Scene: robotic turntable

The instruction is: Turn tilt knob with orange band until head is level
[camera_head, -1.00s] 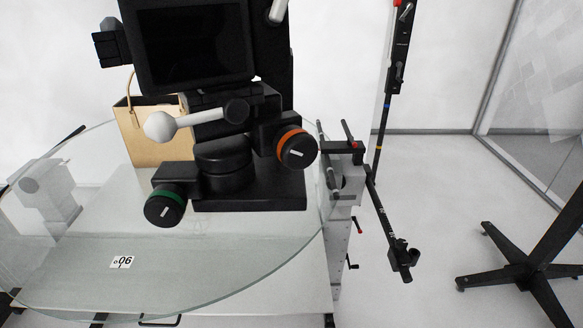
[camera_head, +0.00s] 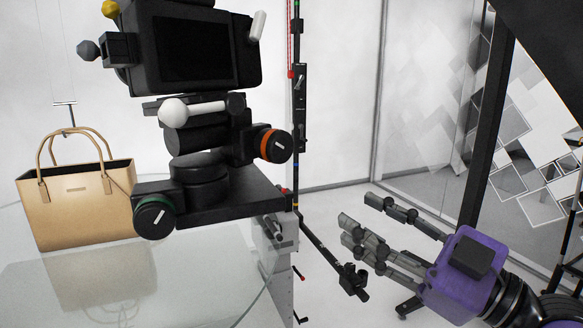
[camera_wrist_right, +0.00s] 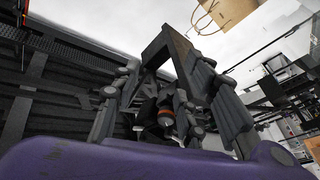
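The tilt knob with the orange band (camera_head: 274,145) is on the right side of the black tripod head in the head view. It has a black face with a white mark. The head carries a camera (camera_head: 195,47); I cannot tell whether it is level. My right gripper (camera_head: 358,218), with a purple palm, is open and empty, its fingers pointing left. It is right of the knob and lower in the picture, clearly apart from it. In the right wrist view a small orange-banded part, seemingly the knob (camera_wrist_right: 166,118), shows between the fingers. My left gripper is not in view.
A second knob with a green band (camera_head: 153,216) is at the head's lower left. A white-tipped handle (camera_head: 190,109) sticks out under the camera. A tan bag (camera_head: 78,205) stands on the glass turntable (camera_head: 215,275). A black stand with arms (camera_head: 330,255) rises behind, between knob and gripper in the picture.

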